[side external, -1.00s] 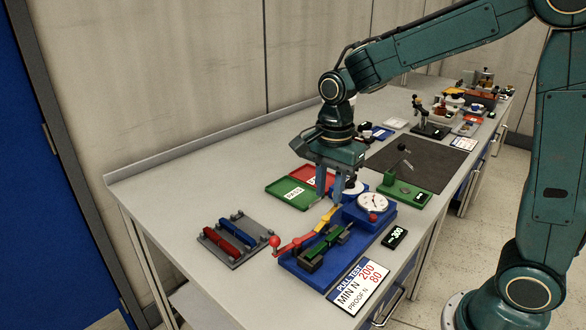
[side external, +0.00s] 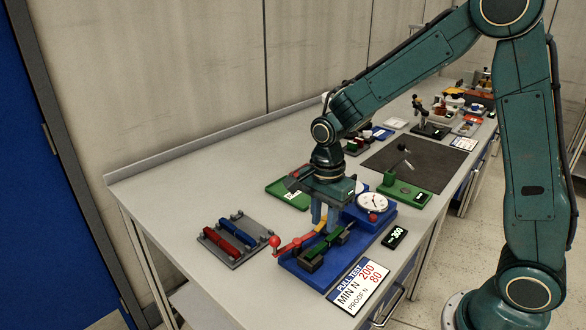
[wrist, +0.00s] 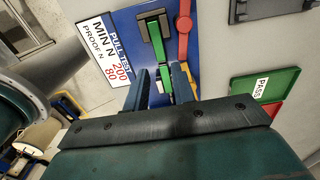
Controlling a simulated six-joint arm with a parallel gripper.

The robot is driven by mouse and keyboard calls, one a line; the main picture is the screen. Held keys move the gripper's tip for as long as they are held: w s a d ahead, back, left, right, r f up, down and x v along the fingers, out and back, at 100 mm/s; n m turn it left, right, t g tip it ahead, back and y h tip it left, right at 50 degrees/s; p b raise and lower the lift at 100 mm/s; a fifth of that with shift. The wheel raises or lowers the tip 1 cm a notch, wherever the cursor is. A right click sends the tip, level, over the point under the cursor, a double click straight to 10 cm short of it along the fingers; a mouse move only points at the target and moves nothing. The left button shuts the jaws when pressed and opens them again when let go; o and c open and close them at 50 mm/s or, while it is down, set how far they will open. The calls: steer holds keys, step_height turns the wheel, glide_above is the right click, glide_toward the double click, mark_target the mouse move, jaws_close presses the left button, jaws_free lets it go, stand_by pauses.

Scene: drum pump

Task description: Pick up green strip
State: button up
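The green strip (side external: 322,246) lies along the blue pull-test base, held between dark clamp blocks. In the wrist view the green strip (wrist: 157,42) runs away from me, with its near end between my fingers in the picture. My gripper (side external: 323,224) points down over the gauge-side half of the strip. In the wrist view my gripper (wrist: 161,76) is open, with a finger on either side of the strip's line and nothing held. Whether the fingertips are level with the strip is unclear.
A red-knobbed lever (side external: 290,246) lies beside the strip. A dial gauge (side external: 373,203) stands at the base's far end. A grey rack (side external: 233,256) holds red and blue strips at left. The green PASS tray (side external: 283,193) is behind. A pull-test sign (side external: 357,286) lies in front.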

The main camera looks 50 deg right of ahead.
mark_target(322, 244)
steer(key=shift+f, duration=0.8)
steer(key=shift+f, duration=2.6)
